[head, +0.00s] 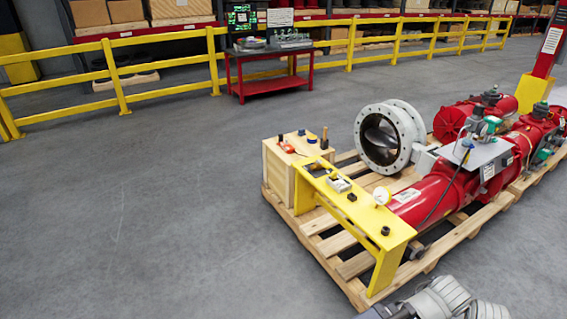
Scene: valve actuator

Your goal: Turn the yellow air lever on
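I cannot make out a yellow air lever for certain at this size. The red valve actuator (430,197) lies on a wooden pallet (318,224) at the right, with a small grey panel (478,160) and fittings on top. A yellow bench-like stand (396,222) is at the pallet's near left side. It carries a white round gauge (381,196), a small white box (338,183) and small black knobs (385,231). Grey and white links of my arm show at the bottom right edge, in front of the stand. No gripper fingers are visible.
A wooden crate (278,178) with small tools on it stands behind the stand. A large grey butterfly valve (388,137) is behind the actuator. A yellow railing (120,98) and red cart (268,87) are at the back. The floor at left is clear.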

